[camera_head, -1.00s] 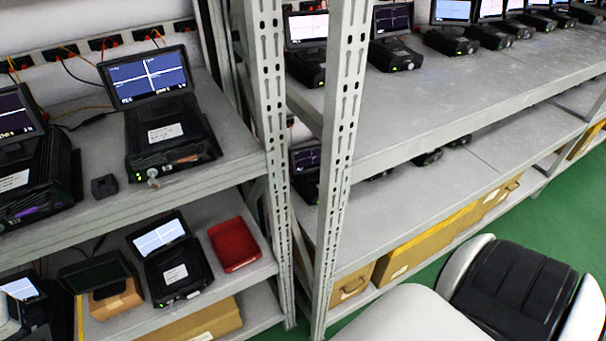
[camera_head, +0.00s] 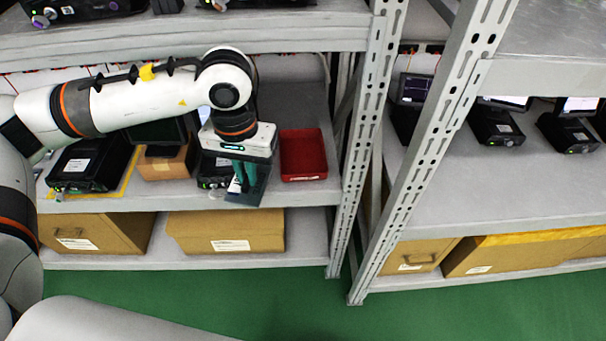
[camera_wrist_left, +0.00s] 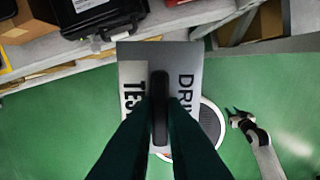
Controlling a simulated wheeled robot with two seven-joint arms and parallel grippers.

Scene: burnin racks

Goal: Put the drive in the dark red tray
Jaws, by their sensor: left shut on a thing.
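The dark red tray (camera_head: 303,155) lies on the middle shelf of the left rack, near its right post, and looks empty; part of a red edge also shows at the top of the left wrist view (camera_wrist_left: 176,2). My left gripper (camera_head: 243,186) is shut on the drive (camera_head: 246,194), a flat dark grey plate, just left of the tray at the shelf's front edge. In the left wrist view the drive (camera_wrist_left: 187,60) carries lettering and sits between the fingertips (camera_wrist_left: 159,105), over the green floor.
A black tester unit (camera_head: 212,172) stands behind my left gripper. A cardboard box (camera_head: 165,165) and another black unit (camera_head: 90,165) stand further left. Large boxes (camera_head: 225,230) fill the shelf below. A perforated rack post (camera_head: 362,140) rises right of the tray, and another shelf (camera_head: 200,35) lies above.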

